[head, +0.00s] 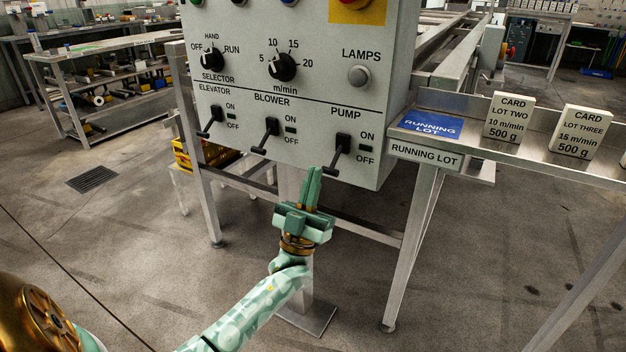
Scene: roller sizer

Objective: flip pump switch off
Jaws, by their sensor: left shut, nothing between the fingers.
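The pump switch (341,151) is a black toggle lever at the lower right of the grey control panel (318,98), under the PUMP label. Its lever points down and to the left, toward the OFF side. My left gripper (313,172) is shut and empty, with its fingers pointing up just below and left of the lever tip. I cannot tell whether the fingertips touch the lever. My right gripper is not in view.
The elevator switch (210,121) and blower switch (267,136) sit left on the same panel, levers down. A steel shelf (480,146) with a blue running lot card (431,124) and white cards (510,117) stands right. Table legs (412,245) stand below.

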